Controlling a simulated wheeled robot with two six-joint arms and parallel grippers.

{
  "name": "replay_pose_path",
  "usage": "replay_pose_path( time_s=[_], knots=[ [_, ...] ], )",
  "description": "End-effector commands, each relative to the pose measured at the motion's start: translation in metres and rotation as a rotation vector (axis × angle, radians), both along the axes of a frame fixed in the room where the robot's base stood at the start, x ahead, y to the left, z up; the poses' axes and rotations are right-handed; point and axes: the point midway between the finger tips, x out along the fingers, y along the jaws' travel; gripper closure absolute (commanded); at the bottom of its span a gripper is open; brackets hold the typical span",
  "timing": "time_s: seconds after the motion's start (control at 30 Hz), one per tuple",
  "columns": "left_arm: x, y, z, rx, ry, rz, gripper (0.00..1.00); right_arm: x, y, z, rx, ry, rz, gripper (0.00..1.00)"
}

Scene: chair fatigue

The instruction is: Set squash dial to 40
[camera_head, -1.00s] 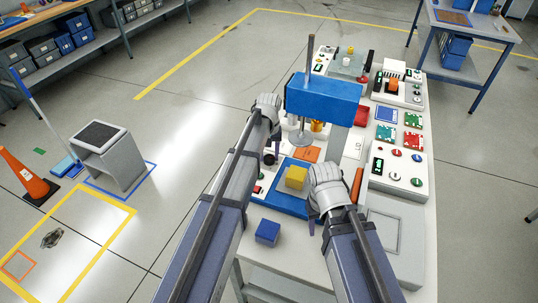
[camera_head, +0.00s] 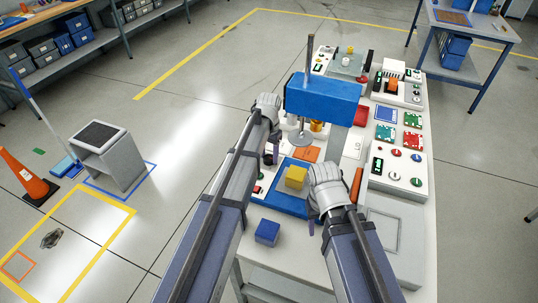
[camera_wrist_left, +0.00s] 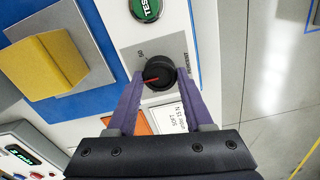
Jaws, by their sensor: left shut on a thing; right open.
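The squash dial (camera_wrist_left: 159,72) is a round black knob with a red pointer on a light panel in the left wrist view. The pointer lies roughly sideways, toward the left of that picture. Small printed marks and a word like "PERCENT" surround it, too small to read surely. My left gripper (camera_wrist_left: 159,80) has its purple fingers on both sides of the dial and is shut on it. In the head view my left gripper (camera_head: 270,152) is at the press's left side and hides the dial. My right gripper (camera_head: 314,222) is open, low at the table's front.
A green TEST button (camera_wrist_left: 145,8) is beside the dial. A yellow block (camera_head: 296,176) sits on the blue base (camera_head: 278,203) below the blue press head (camera_head: 325,101). A blue cube (camera_head: 267,232) is at the front. Control boxes (camera_head: 398,168) stand to the right.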

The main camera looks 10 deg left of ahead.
Motion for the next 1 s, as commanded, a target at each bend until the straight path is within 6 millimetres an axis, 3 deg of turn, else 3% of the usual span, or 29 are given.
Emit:
replay_pose_path(
  time_s=[0.47, 0.5, 0.77, 1.0],
  knots=[
    [-0.0011, 0.0000, -0.0003, 0.000, 0.002, -0.012, 1.00, 0.0000, 0.0000, -0.0003, 0.000, 0.000, 0.000, 0.50],
    [-0.0011, 0.0000, -0.0003, 0.000, 0.002, -0.012, 0.46, 0.0000, 0.0000, -0.0003, 0.000, 0.000, 0.000, 0.50],
    [-0.0006, 0.0000, -0.0001, 0.000, 0.001, -0.011, 0.19, 0.0000, 0.0000, -0.0001, 0.000, 0.000, 0.000, 0.50],
    [-0.0003, 0.0000, 0.0003, 0.000, 0.000, -0.011, 0.19, 0.0000, 0.0000, 0.0003, 0.000, 0.000, 0.000, 0.50]
  ],
)
